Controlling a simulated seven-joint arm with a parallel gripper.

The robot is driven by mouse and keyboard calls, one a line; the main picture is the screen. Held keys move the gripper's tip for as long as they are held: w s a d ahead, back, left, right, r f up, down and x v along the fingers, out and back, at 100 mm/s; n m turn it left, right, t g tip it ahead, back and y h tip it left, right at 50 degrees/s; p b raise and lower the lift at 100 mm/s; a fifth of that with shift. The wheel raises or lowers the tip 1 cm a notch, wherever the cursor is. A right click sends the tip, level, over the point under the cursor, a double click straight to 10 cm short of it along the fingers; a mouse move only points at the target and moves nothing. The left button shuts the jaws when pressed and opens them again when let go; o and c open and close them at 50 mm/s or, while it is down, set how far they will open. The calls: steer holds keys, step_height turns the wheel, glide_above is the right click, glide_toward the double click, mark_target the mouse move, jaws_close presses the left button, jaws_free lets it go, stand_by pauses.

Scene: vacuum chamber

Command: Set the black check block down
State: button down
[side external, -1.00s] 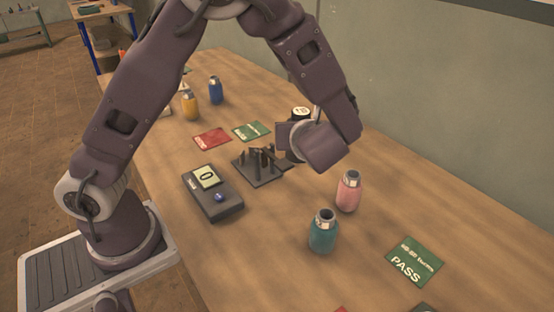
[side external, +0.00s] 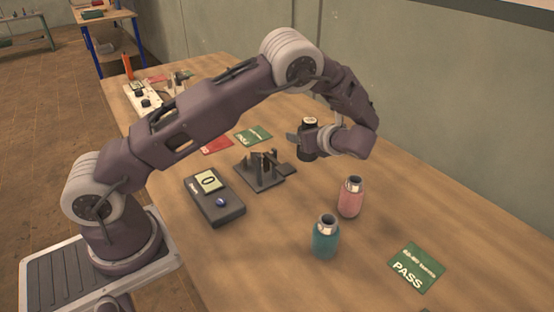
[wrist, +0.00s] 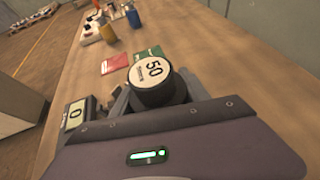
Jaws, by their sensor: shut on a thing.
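The black check block (side external: 308,142) is a dark cylinder with a pale round label on top. In the wrist view the block (wrist: 153,84) shows its label reading "50". My gripper (side external: 307,138) is shut on it, with a finger on either side, and the block looks about upright. In the wrist view my gripper (wrist: 152,98) shows partly behind the block. The block is at the far side of the grey pegged fixture (side external: 264,172). I cannot tell whether its base touches the table.
A dark device (side external: 213,197) with a display reading 0 is left of the fixture. Pink (side external: 350,197) and teal (side external: 325,237) bottles and a green PASS card (side external: 416,268) are nearer.

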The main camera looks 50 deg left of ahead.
step_height(320, 180, down, 10)
steer(key=shift+f, duration=0.15)
steer(key=c, duration=0.6)
jaws_free()
steer(key=shift+f, duration=0.1)
steer(key=shift+o, duration=0.2)
